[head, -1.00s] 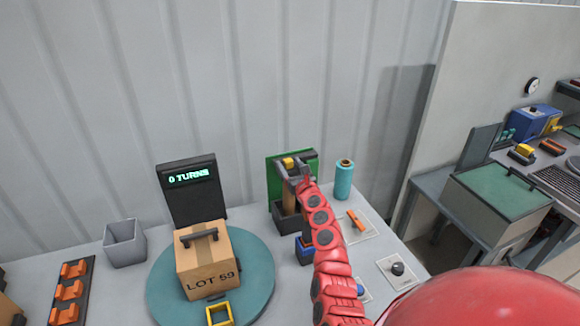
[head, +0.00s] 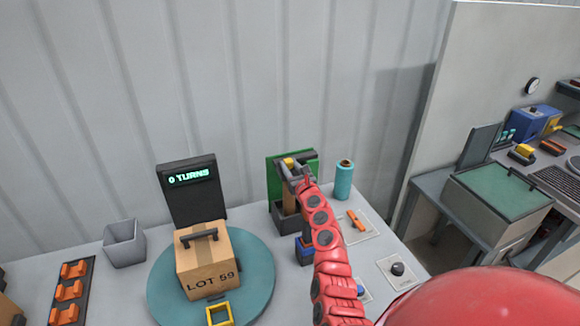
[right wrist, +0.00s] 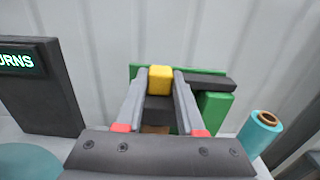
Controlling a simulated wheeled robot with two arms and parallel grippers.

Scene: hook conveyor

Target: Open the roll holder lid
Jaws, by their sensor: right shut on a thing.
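The roll holder (head: 284,217) stands at the back of the bench: a dark box with a green upright panel (head: 272,182) behind it. A dark bar (right wrist: 207,82) crosses the panel, with a yellow grip (right wrist: 160,79) on it. My right gripper (head: 292,168) is at the top of the holder. In the right wrist view my right gripper (right wrist: 160,92) has its fingers on both sides of the yellow grip and the dark block under it, shut on it. The lid's edges and the holder's inside are largely hidden by the gripper. My left gripper is out of view.
A teal roll (head: 344,180) stands just right of the holder. A turntable (head: 259,272) with a box marked LOT 59 (head: 207,262) and a dark display (head: 191,190) are to the left. A grey bin (head: 124,243) stands farther left. A knob panel (head: 398,270) lies front right.

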